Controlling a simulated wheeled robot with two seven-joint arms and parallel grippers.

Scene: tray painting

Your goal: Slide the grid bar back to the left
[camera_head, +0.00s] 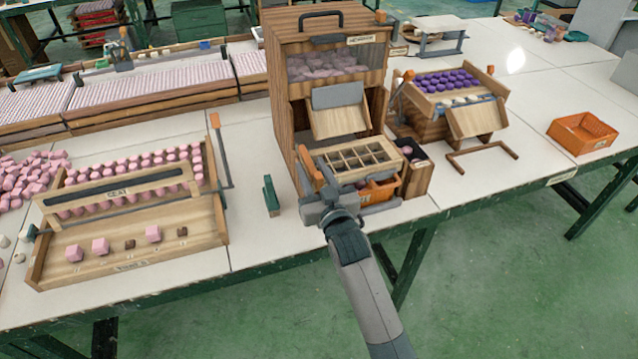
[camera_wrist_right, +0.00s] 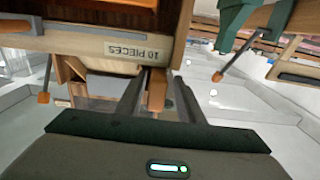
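The wooden grid bar (camera_head: 357,158), with several open square cells, lies across the front of the tall wooden dispenser (camera_head: 325,75). An orange handle (camera_head: 327,170) stands at its left end. My right gripper (camera_head: 318,190) is at this left end, at the dispenser's front left corner. In the right wrist view, an orange-brown handle (camera_wrist_right: 157,90) stands between my two fingers (camera_wrist_right: 162,85). A gap shows on its right side, so the fingers look open around it. A "10 PIECES" label (camera_wrist_right: 131,50) is just above left. My left gripper is not in view.
An orange bin (camera_head: 378,191) sits under the grid. A wooden tray (camera_head: 130,225) with pink cubes is to the left, with a small green block (camera_head: 271,195) between. A rack of purple pieces (camera_head: 447,80) and an orange basket (camera_head: 582,133) are to the right.

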